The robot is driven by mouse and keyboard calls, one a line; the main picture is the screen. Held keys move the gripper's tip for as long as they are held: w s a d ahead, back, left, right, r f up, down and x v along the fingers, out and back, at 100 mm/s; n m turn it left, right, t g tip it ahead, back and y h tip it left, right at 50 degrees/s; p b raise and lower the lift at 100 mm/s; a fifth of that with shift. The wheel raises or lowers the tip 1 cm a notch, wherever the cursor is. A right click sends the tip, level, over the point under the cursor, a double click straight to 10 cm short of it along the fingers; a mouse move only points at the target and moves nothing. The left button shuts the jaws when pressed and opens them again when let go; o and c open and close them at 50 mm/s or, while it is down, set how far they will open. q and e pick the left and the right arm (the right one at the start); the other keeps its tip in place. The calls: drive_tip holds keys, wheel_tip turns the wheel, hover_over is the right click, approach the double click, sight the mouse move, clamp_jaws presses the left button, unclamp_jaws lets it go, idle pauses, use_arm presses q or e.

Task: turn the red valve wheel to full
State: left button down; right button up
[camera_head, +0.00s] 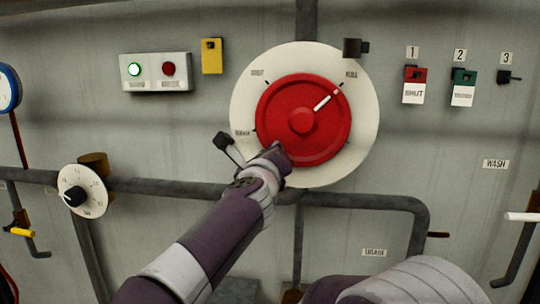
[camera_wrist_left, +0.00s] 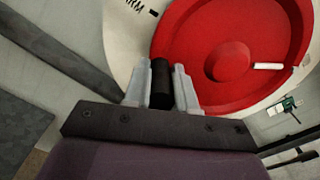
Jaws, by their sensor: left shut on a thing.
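The red valve wheel (camera_head: 303,118) is mounted on a round white dial plate (camera_head: 366,118) on the grey wall. Its white pointer line (camera_head: 326,101) points up and right, toward the FULL mark (camera_head: 351,75). The wheel also shows in the left wrist view (camera_wrist_left: 215,90). My left gripper (camera_head: 279,149) is at the wheel's lower left rim. In the left wrist view its fingers are shut on a black handle peg (camera_wrist_left: 161,84) at the rim. In the head view the peg is hidden by the gripper. My right gripper is out of view.
A box with a lit green button and a red button (camera_head: 156,71) and a yellow tag (camera_head: 212,56) are upper left. A small white dial (camera_head: 83,191) is lower left. A pipe (camera_head: 350,200) runs below the wheel. Tagged switches (camera_head: 415,83) are at right.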

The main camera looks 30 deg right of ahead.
use_arm(q)
drive_tip(key=c, duration=1)
unclamp_jaws()
drive_tip(key=shift+f, duration=0.2)
drive_tip(key=shift+c, duration=0.2)
drive_tip(key=shift+o, duration=0.6)
drive_tip(key=shift+r, duration=0.1)
drive_tip(key=shift+s, duration=0.1)
drive_tip(key=shift+s+a+b, duration=0.2)
drive_tip(key=shift+s+b, duration=0.05)
drive_tip(key=shift+b, duration=0.15)
drive_tip(key=b+v, duration=0.5)
drive_tip(key=v, duration=0.7)
